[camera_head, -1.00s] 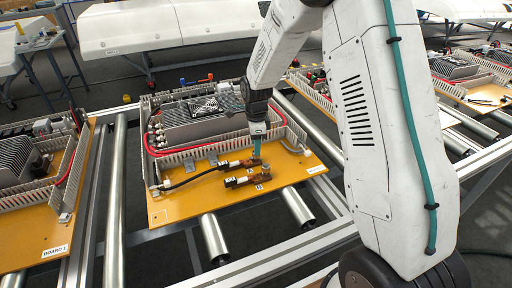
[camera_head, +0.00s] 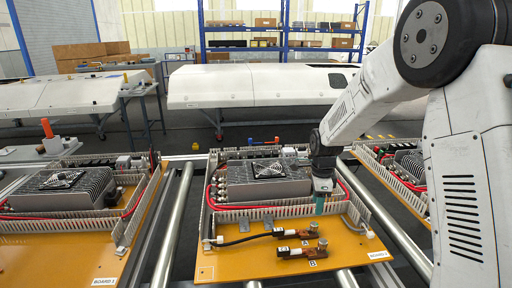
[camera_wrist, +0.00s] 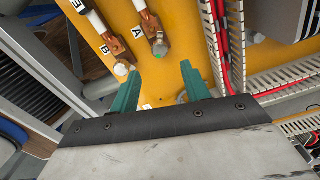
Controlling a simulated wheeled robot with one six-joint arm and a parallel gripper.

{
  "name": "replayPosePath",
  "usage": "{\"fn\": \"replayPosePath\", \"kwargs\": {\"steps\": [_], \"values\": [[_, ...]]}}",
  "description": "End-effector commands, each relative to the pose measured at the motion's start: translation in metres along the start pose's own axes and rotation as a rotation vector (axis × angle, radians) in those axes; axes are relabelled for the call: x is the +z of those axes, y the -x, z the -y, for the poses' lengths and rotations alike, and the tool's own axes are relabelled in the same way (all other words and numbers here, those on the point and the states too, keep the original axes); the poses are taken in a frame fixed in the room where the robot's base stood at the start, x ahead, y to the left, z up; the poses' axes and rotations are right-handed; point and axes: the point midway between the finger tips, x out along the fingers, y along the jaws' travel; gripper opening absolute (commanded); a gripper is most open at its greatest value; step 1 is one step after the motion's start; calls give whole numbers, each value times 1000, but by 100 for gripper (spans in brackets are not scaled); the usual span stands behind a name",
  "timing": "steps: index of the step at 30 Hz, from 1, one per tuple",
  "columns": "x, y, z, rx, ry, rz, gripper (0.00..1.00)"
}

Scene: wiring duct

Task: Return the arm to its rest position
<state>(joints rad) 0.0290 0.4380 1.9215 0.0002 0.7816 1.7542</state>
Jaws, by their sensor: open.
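My gripper (camera_head: 320,205) hangs over the right part of the middle yellow board (camera_head: 225,268), by the front duct wall. In the wrist view its two green fingers (camera_wrist: 161,78) are apart with nothing between them. Two copper terminals lie on the board, the one marked A (camera_wrist: 158,42) and the one marked B (camera_wrist: 117,57), just beyond the fingertips in the wrist view. A black cable (camera_head: 245,240) runs to one of them. My gripper appears apart from both.
The board carries a slotted wiring duct (camera_head: 240,213), a red cable and a grey finned unit with a fan (camera_head: 265,172). Similar boards stand left (camera_head: 60,250) and right on the roller conveyor (camera_head: 172,225). White panels (camera_head: 260,85) and blue shelving (camera_head: 284,30) stand behind.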

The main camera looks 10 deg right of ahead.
Motion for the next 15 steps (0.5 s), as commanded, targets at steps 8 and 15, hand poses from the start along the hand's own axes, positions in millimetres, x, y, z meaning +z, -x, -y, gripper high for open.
{"fn": "replayPosePath", "kwargs": {"steps": [8,15], "values": [[-9,-1,-48,127,448,5,47],[-21,55,-122,180,926,50,47]]}}
